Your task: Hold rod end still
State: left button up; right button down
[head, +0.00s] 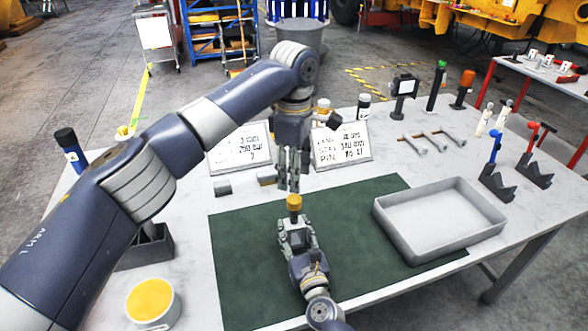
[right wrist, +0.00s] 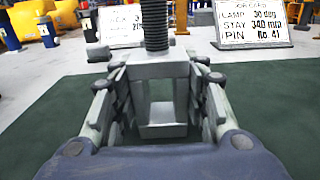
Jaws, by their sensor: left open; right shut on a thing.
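A grey fork-shaped rod end (right wrist: 158,70) with a dark threaded rod (right wrist: 155,25) rising from it stands upright between the fingers of my right gripper (right wrist: 157,100). My right gripper is shut on the rod end. In the head view my right gripper (head: 293,225) is low over the green mat (head: 240,265), and a yellow piece (head: 294,203) shows at its tip; the rod end itself is mostly hidden there. My left gripper (head: 289,182) is open, pointing down just above the yellow piece. I cannot tell whether they touch.
A grey tray (head: 440,225) sits at the mat's right. Two text cards (head: 341,146) stand behind, with small grey blocks (head: 222,188) nearby. A yellow-topped tub (head: 152,302) is at front left. Wrenches (head: 445,139) and stands (head: 497,180) lie right. The mat's left part is clear.

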aim_at(294, 198)
pick_arm(q)
jog(key=n, duration=0.3)
jog(key=shift+n, duration=0.3)
jog(key=n, duration=0.4)
jog(key=shift+r, duration=0.15)
jog(key=shift+f, duration=4.05)
